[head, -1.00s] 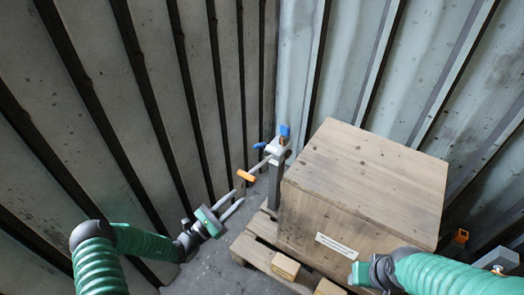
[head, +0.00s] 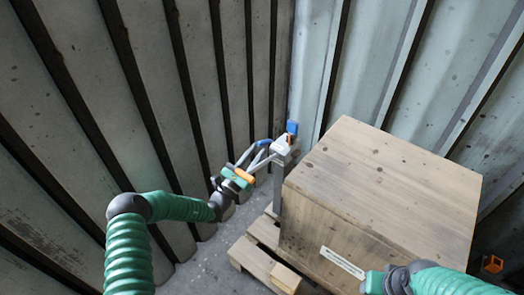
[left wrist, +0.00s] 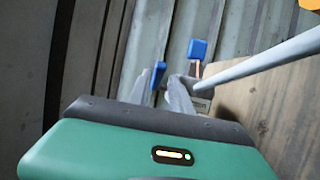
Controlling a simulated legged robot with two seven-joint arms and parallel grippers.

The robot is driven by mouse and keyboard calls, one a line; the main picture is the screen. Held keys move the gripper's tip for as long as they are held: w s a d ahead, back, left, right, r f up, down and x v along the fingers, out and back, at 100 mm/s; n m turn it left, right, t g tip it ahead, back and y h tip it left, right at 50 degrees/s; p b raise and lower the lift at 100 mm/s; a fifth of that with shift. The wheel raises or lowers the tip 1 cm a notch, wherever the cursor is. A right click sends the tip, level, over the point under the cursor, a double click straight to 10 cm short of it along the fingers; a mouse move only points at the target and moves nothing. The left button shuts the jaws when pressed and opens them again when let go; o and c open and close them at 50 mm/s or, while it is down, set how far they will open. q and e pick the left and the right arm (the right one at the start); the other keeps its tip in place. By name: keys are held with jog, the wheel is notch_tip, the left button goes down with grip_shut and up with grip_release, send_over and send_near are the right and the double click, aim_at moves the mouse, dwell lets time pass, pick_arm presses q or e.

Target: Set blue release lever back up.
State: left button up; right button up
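A grey fixture (head: 283,148) stands on a post beside the wooden box. A blue block (head: 292,127) stands up at its top, and it also shows in the left wrist view (left wrist: 197,49). A smaller blue lever (head: 263,143) sticks out to the left; in the left wrist view (left wrist: 158,68) it lies between the fingertips. My left gripper (head: 262,154) is open with its fingers on either side of this lever; contact cannot be told.
The wooden box (head: 385,185) stands on a pallet (head: 250,262) right of the post. A ribbed wall (head: 80,120) runs close along the left. A grey bar (left wrist: 265,60) crosses the left wrist view at the right. Bare floor (head: 215,265) shows left of the pallet.

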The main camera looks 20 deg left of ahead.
aim_at(261, 145)
pick_arm(q)
jog(key=b+x, duration=0.1)
jog(key=x, duration=0.1)
jog(key=shift+w, duration=0.4)
jog(key=shift+w+d+r, duration=0.15)
jog(key=shift+w+r, duration=0.1)
jog(key=shift+w, duration=0.1)
grip_shut()
jog(key=shift+f, duration=0.1)
dwell(0.7)
